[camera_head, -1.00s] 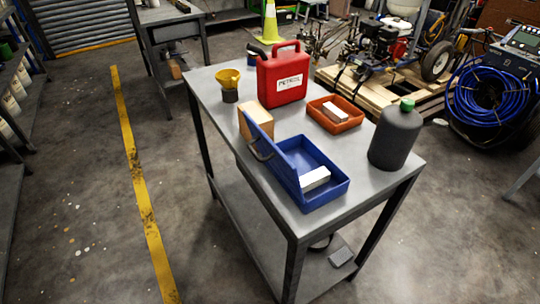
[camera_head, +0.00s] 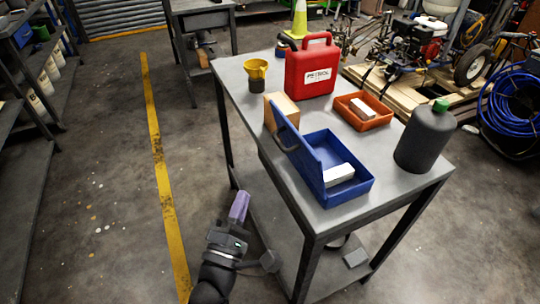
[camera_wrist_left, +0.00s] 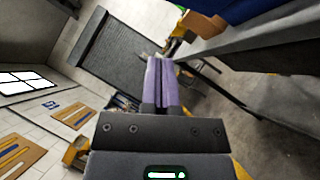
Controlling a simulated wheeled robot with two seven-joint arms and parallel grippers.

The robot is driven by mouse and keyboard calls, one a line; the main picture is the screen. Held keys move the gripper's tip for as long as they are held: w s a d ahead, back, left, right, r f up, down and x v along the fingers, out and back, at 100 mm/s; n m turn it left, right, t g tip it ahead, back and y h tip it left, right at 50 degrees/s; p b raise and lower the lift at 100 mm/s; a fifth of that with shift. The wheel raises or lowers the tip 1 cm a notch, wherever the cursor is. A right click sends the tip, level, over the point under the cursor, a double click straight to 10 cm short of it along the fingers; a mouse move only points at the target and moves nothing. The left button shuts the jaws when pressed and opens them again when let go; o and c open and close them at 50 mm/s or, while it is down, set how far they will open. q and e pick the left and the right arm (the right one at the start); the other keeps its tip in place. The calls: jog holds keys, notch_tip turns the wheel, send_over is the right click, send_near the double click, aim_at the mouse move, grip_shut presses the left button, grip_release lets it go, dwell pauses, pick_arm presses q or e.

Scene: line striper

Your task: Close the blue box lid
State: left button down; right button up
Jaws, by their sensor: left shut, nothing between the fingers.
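The blue box (camera_head: 350,188) sits on the grey metal table near its front edge, with a white block (camera_head: 338,175) inside. Its blue lid (camera_head: 299,158) stands open and upright on the box's left side, with a grey handle on its outer face. My left gripper (camera_head: 241,194) is left of the table and lower than its top, apart from the box. Its purple fingers are shut and empty, and they also show in the left wrist view (camera_wrist_left: 160,62). Part of something blue (camera_wrist_left: 235,10) shows at the top of that view. My right gripper is in neither view.
The table (camera_head: 400,183) also holds a wooden block (camera_head: 284,106) behind the lid, a yellow funnel (camera_head: 256,70), a red petrol can (camera_head: 309,72), an orange tray (camera_head: 375,122) and a dark green-capped bottle (camera_head: 424,138). Open floor lies left of the table.

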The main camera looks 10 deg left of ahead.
aim_at(290, 152)
pick_arm(q)
jog(key=w+d+r, duration=0.4)
jog(key=w, duration=0.4)
jog(key=shift+w+d, duration=0.2)
jog(key=shift+w, duration=0.2)
